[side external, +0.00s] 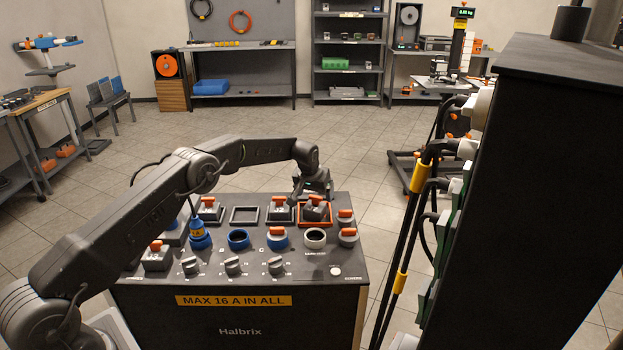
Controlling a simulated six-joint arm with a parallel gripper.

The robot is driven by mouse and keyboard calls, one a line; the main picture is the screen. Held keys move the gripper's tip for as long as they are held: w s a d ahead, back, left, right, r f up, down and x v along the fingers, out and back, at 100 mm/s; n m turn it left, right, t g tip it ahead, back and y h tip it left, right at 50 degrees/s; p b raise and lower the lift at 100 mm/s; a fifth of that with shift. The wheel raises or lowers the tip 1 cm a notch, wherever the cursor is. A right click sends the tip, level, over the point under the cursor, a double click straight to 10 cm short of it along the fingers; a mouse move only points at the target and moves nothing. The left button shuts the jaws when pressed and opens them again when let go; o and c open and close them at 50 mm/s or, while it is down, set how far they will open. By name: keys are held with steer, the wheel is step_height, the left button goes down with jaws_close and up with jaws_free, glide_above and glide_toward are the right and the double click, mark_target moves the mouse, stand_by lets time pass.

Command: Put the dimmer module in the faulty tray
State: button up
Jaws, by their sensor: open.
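An orange-rimmed tray (302,224), which looks like the faulty tray, is at the back right of the black console top. A dark module with an orange top (317,208) sits in or just over it; I take it for the dimmer module, but its label is too small to read. My gripper (312,194) is open, pointing down just above and behind this module. The arm end and the module overlap in the view, so I cannot tell if the fingers touch it.
Similar dark modules with orange tops stand in frames to the left (208,210) and beside the tray (280,209). An empty grey frame (244,215) lies between them. Blue and white round sockets and knobs fill the front. A tall black cabinet (540,180) stands at right.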

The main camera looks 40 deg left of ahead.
steer(key=v, duration=0.7)
step_height(320, 180, up, 12)
steer(key=m, duration=0.1)
glide_above(311, 211)
steer(key=s+d, duration=0.5)
steer(key=s, duration=0.2)
steer(key=s+d+r+m, duration=0.1)
steer(key=s+d+r, duration=0.3)
steer(key=s+r, duration=0.45)
steer(key=s+d+f+m+h, duration=0.1)
steer(key=s+d+f, duration=0.1)
steer(key=s, duration=1.2)
steer(key=s+d+f+m+t, duration=0.1)
steer(key=s+d+f, duration=0.1)
steer(key=s, duration=1.3)
steer(key=shift+s+d+m+h, duration=0.2)
steer(key=shift+d+m+h, duration=0.15)
steer(key=shift+d, duration=0.55)
